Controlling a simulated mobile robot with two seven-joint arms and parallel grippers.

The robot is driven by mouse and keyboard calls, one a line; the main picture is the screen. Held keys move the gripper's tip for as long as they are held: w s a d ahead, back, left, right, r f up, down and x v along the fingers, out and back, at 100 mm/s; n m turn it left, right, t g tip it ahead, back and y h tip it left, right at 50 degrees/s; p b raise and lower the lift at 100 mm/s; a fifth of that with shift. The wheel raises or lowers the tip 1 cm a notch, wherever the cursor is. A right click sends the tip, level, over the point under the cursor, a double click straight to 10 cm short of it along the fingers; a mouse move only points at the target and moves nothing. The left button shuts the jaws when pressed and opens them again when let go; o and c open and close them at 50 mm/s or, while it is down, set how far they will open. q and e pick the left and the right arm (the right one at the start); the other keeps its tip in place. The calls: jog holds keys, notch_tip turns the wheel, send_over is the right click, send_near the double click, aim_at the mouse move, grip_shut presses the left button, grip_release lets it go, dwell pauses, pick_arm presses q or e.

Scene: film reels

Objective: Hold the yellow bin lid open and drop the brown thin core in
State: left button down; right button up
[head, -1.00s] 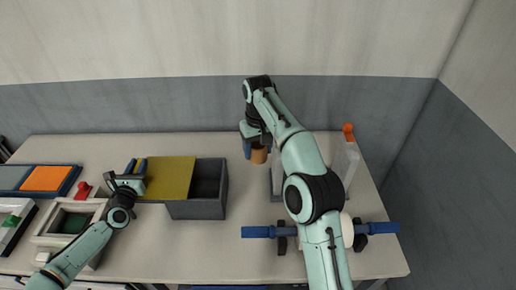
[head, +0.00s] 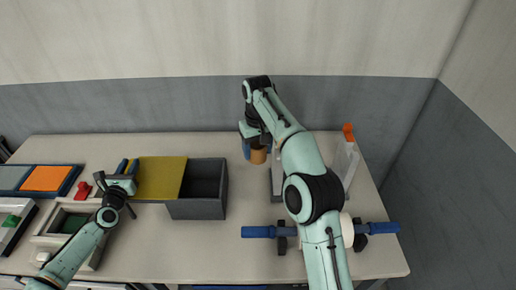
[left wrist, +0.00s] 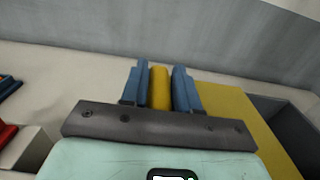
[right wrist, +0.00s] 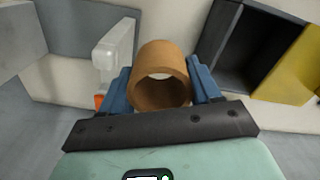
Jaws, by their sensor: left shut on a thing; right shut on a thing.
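The dark grey bin (head: 203,209) stands in the middle left of the table. Its yellow lid (head: 160,178) is slid to the left, leaving the right part of the bin uncovered; the lid also shows in the left wrist view (left wrist: 240,118). My left gripper (head: 124,170) is shut on the yellow lid's handle (left wrist: 159,88) at the lid's left end. My right gripper (head: 257,148) is shut on the brown core (head: 259,156), right of and behind the bin. The core is a hollow ring in the right wrist view (right wrist: 160,75), between the blue fingers.
A blue bar (head: 258,232) on black supports lies at the front right. A pale stand with an orange top (head: 348,131) is at the back right. A tray with an orange panel (head: 46,178) and a box with a green inside (head: 75,222) are at left.

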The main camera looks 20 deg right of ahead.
jog(key=w+a+f+y, duration=0.1)
jog(key=w+a+f, duration=0.2)
jog(key=a, duration=0.5)
jog(key=w+a+f+t+y, duration=0.1)
jog(key=w+a+f, duration=0.2)
jog(key=a, duration=0.5)
jog(key=shift+w+a+y, duration=0.2)
jog(key=shift+w+y, duration=0.2)
notch_tip(320, 180, down, 6)
jog(key=shift+f, duration=0.25)
jog(key=o, duration=1.1)
jog(key=shift+d, duration=0.1)
jog(key=shift+d+f, duration=0.15)
jog(key=shift+d, duration=0.05)
dwell(0.4)
